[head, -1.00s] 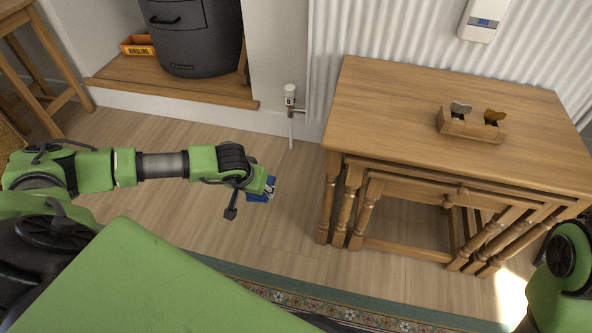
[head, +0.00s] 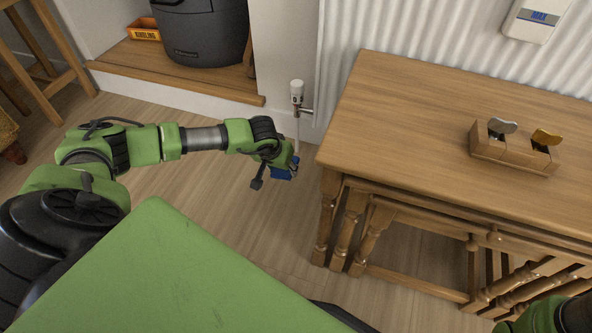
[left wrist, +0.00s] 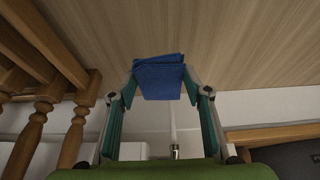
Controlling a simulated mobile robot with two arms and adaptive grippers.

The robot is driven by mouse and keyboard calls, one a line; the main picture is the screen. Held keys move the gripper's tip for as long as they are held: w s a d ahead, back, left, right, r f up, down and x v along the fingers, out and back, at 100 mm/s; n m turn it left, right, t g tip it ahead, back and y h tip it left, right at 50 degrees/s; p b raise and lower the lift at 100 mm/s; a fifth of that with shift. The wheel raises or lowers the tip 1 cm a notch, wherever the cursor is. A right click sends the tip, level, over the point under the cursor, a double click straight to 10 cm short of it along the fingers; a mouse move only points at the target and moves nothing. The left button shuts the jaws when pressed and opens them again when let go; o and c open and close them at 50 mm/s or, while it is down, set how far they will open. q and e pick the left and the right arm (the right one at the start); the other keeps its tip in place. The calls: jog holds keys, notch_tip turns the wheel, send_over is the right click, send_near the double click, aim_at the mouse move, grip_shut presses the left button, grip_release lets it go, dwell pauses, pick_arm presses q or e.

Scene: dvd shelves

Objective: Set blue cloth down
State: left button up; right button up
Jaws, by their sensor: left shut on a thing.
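The blue cloth (head: 281,174) is a small folded piece at the tip of my left gripper (head: 291,165) in the head view. In the left wrist view the cloth (left wrist: 160,78) sits between the two fingertips of my left gripper (left wrist: 160,88), which is shut on it. The gripper holds it left of the wooden nesting tables (head: 420,110), apart from them. Part of my right arm shows at the lower right corner of the head view; its gripper is out of the picture.
A wooden holder (head: 513,148) with two rounded pieces stands on the tabletop. A radiator valve (head: 297,92) is on the wall behind my left gripper. A dark stove (head: 203,32) and an orange kindling box (head: 144,29) stand on a raised ledge. Floor left of the tables is clear.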

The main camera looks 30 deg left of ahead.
pick_arm(q)
jog(key=w+f+b, duration=0.4)
jog(key=w+f, duration=0.1)
jog(key=shift+w+f+b, duration=0.2)
jog(key=shift+b, duration=0.15)
jog(key=shift+w+f+b, duration=0.4)
jog(key=shift+w, duration=0.15)
jog(key=b+x, duration=0.4)
jog(key=shift+s+d+f+b, duration=0.2)
jog(key=shift+s+b, duration=0.1)
jog(key=shift+s, duration=0.1)
jog(key=shift+r, duration=0.15)
jog(key=o, duration=0.7)
